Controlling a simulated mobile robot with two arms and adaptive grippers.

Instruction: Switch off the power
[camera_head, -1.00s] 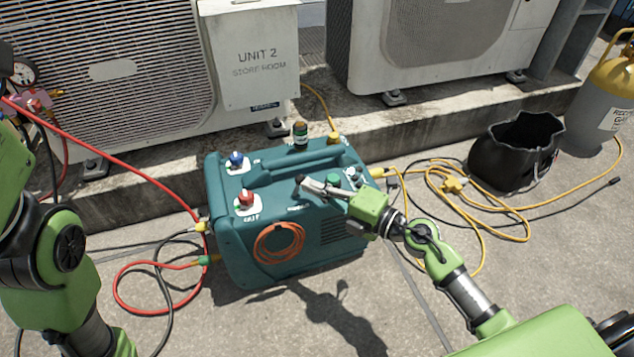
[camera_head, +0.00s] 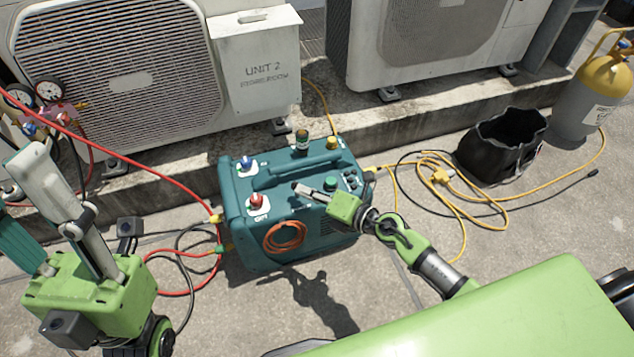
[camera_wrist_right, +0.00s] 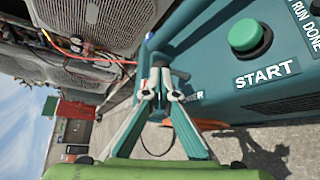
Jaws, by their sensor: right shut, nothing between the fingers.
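The teal machine (camera_head: 300,225) stands on the concrete. Its top carries a blue knob (camera_head: 245,163), a red knob (camera_head: 257,203) and a green START button (camera_head: 330,171), which shows large in the right wrist view (camera_wrist_right: 246,37). My right gripper (camera_head: 298,188) is shut and empty, its tips low over the machine's top between the red knob and START. My left gripper (camera_head: 28,190) is at the left, fingers apart, away from the machine.
Red and yellow hoses join the machine's sides. Gauges (camera_head: 35,98) hang at the far left. Condenser units stand behind on a concrete ledge. A black bag (camera_head: 500,148), a coiled yellow cable (camera_head: 440,176) and a grey-yellow cylinder (camera_head: 590,100) are at the right.

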